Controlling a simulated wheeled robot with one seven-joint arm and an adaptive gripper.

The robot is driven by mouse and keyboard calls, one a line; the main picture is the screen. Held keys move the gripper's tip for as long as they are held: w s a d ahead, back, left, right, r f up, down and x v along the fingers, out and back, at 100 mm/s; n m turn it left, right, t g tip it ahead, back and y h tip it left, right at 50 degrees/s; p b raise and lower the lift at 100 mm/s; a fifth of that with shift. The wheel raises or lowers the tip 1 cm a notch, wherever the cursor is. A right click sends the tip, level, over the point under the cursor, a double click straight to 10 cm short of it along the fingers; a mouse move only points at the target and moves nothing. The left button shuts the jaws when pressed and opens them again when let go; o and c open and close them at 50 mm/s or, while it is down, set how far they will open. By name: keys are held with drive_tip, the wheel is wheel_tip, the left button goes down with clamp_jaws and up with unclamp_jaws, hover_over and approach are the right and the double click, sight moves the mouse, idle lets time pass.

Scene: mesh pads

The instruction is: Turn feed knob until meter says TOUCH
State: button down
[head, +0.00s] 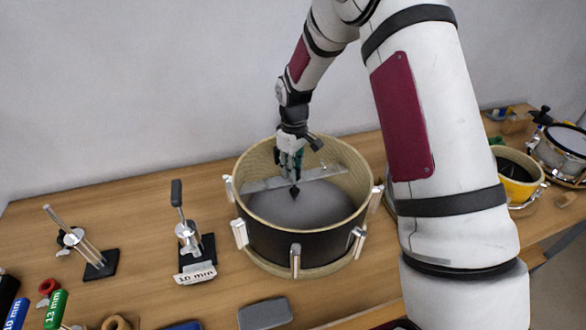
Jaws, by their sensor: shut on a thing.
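A drum shell (262,240) with a dark outside, a pale wooden rim and silver lugs stands on the bench. A grey metal bar (322,172) spans its inside, above a grey inner surface (315,205). My gripper (291,172) reaches down into the shell at the bar, shut on what I take to be the feed knob, mostly hidden by the fingers. A small dark pointed tip (295,191) shows just below the fingers. I cannot make out a meter or any reading in this view.
A clamp-like tool (188,238) with a "10 mm" label and a rod stand (88,245) are left of the shell. Green (56,308) and blue (16,314) labelled blocks lie front left. A grey pad (264,314) lies in front. A yellow drum (517,178) stands right.

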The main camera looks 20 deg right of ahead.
drive_tip(key=shift+m, duration=0.9)
drive_tip(key=c, duration=1.2)
unclamp_jaws()
drive_tip(key=shift+c, duration=0.2)
drive_tip(key=shift+r, duration=0.15)
wheel_tip(320, 180, up, 12)
